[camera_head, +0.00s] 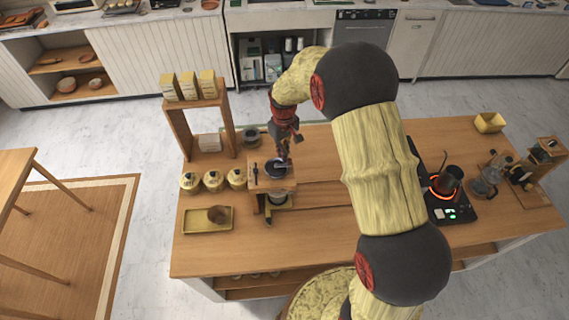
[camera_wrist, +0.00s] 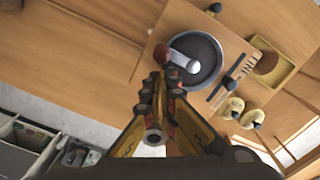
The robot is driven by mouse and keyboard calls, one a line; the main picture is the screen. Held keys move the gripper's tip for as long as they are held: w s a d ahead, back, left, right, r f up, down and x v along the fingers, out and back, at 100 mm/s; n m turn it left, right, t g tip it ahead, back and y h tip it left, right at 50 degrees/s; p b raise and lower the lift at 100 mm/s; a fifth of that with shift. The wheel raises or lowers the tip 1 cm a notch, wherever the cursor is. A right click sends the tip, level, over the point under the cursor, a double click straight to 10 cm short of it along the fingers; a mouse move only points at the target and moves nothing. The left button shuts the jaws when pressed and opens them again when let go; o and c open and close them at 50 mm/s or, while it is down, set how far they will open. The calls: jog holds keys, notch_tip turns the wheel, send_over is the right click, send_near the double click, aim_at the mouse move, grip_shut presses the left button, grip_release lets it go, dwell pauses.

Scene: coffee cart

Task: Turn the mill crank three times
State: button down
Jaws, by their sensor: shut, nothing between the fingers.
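The wooden mill (camera_head: 258,186) stands on the table left of centre in the head view, with a dark round top. In the wrist view that top (camera_wrist: 207,80) is a grey-rimmed dark disc. The silver crank (camera_wrist: 187,64) lies across it, with a reddish-brown knob (camera_wrist: 163,51) at its outer end. My gripper (camera_wrist: 165,78) is shut and empty, its fingertips close to the knob in the picture; I cannot tell whether they touch. In the head view my gripper (camera_head: 284,155) points down over the mill top and partly hides the crank.
A wooden stand (camera_head: 180,125) with small boxes rises behind the canisters. A hot plate (camera_head: 458,212) with a glowing ring sits at right.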

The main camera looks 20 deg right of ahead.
jog(key=shift+f, duration=0.25)
jog(key=shift+r+p, duration=0.35)
jog(key=shift+r, duration=0.6)
